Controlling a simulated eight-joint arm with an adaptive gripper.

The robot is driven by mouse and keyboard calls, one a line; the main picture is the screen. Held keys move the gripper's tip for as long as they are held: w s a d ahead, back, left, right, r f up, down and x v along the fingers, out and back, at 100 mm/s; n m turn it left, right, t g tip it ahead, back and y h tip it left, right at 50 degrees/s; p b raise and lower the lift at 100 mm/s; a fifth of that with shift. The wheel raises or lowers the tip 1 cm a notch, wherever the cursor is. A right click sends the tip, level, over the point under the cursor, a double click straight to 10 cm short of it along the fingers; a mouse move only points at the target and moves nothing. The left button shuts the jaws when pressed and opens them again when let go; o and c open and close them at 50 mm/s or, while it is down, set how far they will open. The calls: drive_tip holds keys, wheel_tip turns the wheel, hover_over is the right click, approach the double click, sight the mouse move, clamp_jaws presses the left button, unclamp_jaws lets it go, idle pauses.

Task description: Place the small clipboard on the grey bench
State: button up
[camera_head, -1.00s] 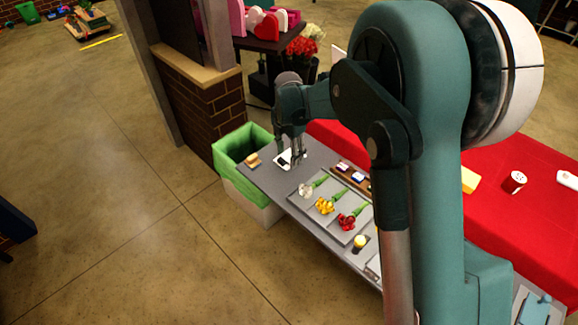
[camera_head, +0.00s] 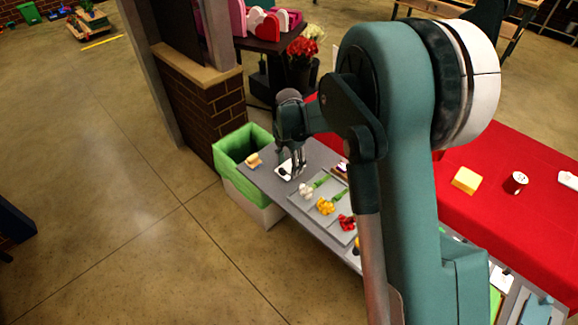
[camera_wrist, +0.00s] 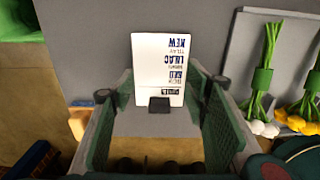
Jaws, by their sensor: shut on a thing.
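The small clipboard (camera_wrist: 160,60) is a white card with dark blue print and a dark clip at its near end. My gripper (camera_wrist: 162,85) is shut on it, with one green finger at each side of its clip end. In the head view the clipboard (camera_head: 284,171) shows as a small white patch under my gripper (camera_head: 293,174), over the far left part of the grey bench (camera_head: 262,178). I cannot tell whether the clipboard touches the bench top.
A grey tray (camera_head: 312,204) with flower bunches lies right of the clipboard. A red-covered table (camera_head: 500,220) holds a yellow block (camera_head: 466,180) and a red can (camera_head: 516,183).

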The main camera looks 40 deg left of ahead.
sight(289, 169)
drive_tip(key=shift+f, duration=0.2)
drive_tip(key=o, duration=0.9)
drive_tip(key=shift+r, duration=0.1)
wheel_tip(289, 169, up, 12)
drive_tip(key=shift+p, duration=0.4)
idle(0.7)
idle(0.3)
